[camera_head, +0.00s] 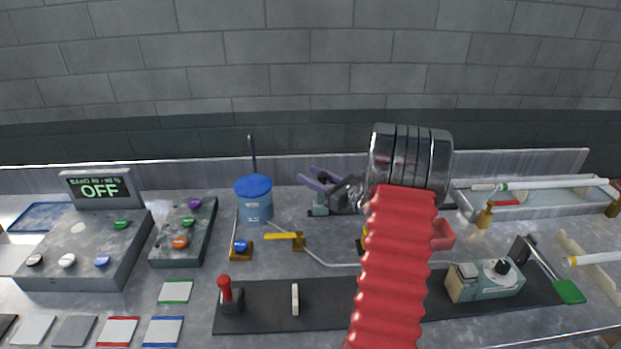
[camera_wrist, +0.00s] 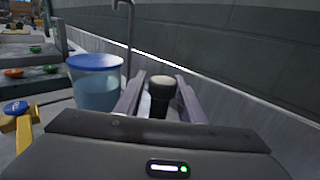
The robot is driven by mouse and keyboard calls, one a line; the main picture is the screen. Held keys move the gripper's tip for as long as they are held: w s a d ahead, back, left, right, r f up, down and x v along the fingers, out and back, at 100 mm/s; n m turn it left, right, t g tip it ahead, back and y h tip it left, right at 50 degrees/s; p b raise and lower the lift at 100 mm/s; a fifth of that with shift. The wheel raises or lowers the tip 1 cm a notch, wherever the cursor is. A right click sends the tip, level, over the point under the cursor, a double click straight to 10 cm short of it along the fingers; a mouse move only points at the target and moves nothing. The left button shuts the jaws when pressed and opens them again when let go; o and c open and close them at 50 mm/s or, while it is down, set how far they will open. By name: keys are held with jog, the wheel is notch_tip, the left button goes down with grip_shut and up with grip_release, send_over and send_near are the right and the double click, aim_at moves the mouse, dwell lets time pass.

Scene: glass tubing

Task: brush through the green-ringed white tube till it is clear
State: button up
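A long white tube (camera_head: 550,184) lies across the tray at the back right. A small green band shows near its left end. My gripper (camera_head: 325,183) has purple fingers and is at the back middle, beside the blue-lidded tub. In the wrist view, a dark upright piece with a cream top (camera_wrist: 162,88) stands between the fingers of my gripper (camera_wrist: 160,98). I cannot tell whether the fingers touch it or what it belongs to. No brush can be made out clearly. The inside of the tube is hidden.
The blue-lidded tub (camera_head: 254,200) stands left of my gripper, with a hooked rod behind it. A shallow tray (camera_head: 535,208) is under the tube. A second white tube (camera_head: 596,258) is at the right edge. My red arm hides the centre.

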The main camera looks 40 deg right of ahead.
jog(key=shift+w, duration=0.1)
jog(key=shift+c, duration=0.4)
grip_shut()
jog(key=shift+a, duration=0.1)
